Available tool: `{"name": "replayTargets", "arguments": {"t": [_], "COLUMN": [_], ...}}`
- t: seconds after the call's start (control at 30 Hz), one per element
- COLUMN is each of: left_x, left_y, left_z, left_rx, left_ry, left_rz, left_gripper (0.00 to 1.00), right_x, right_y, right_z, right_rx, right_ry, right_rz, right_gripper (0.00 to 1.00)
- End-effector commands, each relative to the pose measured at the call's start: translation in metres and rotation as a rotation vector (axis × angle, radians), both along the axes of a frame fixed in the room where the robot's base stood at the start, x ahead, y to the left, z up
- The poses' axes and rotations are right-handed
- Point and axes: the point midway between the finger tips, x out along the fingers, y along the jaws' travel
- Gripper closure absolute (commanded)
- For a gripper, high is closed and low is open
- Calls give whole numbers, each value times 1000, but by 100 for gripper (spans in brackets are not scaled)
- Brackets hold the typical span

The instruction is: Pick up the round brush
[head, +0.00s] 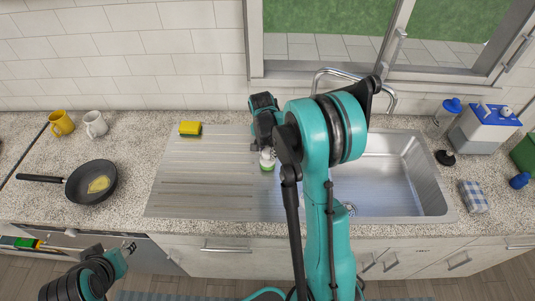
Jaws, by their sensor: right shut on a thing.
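A small round brush (267,164), white on top with a green lower edge, is at the right end of the ridged metal drainboard, just left of the sink basin. My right gripper (264,149) is shut on it from above. My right arm hides much of the gripper and part of the brush, and I cannot tell whether the brush touches the drainboard. My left gripper (127,249) is low at the left, in front of the cabinets and away from the brush; its fingers are too small to read.
The drainboard (195,180) is mostly clear, with a yellow-green sponge (190,128) at its back. A pan (91,183) and two mugs (95,124) stand left. The sink basin (400,180) and faucet (352,76) are right, beside a blue-white container (485,128) and folded cloth (473,196).

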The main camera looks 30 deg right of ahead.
Motion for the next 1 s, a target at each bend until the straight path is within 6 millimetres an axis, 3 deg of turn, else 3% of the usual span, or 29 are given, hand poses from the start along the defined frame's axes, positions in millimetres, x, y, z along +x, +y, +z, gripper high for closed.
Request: {"name": "replayTargets", "arguments": {"t": [0.2, 0.7, 1.0], "left_x": [0, 0, 0], "left_y": [0, 0, 0], "left_z": [8, 14, 16], "left_rx": [0, 0, 0], "left_ry": [0, 0, 0], "left_rz": [0, 0, 0], "left_gripper": [60, 60, 60], "right_x": [-2, -107, -146], "right_y": [2, 66, 90], "right_z": [30, 27, 27], "right_rx": [0, 0, 0], "right_ry": [0, -1, 0], "right_rz": [1, 2, 2], "right_gripper": [96, 96, 96]}}
